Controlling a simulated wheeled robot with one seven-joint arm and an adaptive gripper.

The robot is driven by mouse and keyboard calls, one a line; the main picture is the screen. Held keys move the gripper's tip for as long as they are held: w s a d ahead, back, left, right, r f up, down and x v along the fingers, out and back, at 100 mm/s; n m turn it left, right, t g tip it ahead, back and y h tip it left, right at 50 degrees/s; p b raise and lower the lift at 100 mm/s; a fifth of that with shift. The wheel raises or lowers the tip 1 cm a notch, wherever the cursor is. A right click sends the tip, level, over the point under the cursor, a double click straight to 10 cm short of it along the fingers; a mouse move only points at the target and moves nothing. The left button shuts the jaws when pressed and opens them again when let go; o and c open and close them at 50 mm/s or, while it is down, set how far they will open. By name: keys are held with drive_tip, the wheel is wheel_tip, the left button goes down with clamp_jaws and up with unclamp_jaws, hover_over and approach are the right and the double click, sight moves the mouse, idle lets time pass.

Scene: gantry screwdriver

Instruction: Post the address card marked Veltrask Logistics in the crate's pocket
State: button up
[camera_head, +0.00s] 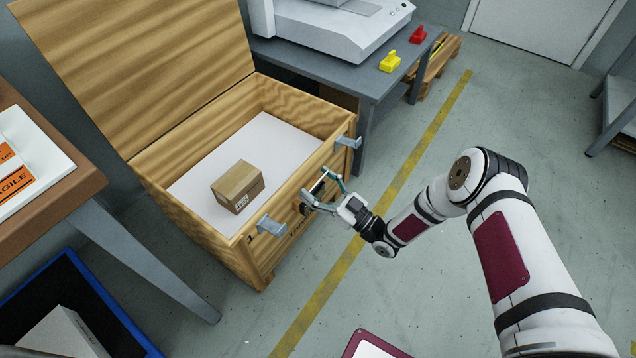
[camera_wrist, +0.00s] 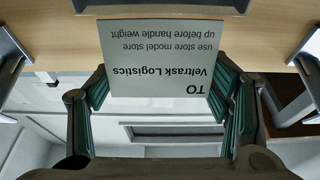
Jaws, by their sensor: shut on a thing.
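My gripper (camera_head: 326,190) is at the outside of the wooden crate's (camera_head: 190,226) front wall. It is shut on a grey-white address card (camera_wrist: 160,65), held between the two green-padded fingers. In the wrist view the print is upside down and reads "TO Veltrask Logistics" with smaller lines below. The card's far edge is by a dark grey strip (camera_wrist: 165,5) at the top of the picture, against the wood. This looks like part of the pocket. A dark fitting (camera_head: 306,199) shows beside the fingers on the front wall. I cannot tell whether the card's edge is inside it.
The crate's lid stands open. A small cardboard box (camera_head: 237,185) sits inside on a white surface. Metal latches (camera_head: 271,226) (camera_head: 348,142) stick out from the front rim on either side of my gripper.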

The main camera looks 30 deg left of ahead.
drive_tip(key=shift+f, duration=1.1)
drive_tip(key=o, duration=0.8)
drive_tip(key=shift+o, duration=0.2)
drive_tip(key=shift+d, duration=0.1)
drive_tip(key=v, duration=1.2)
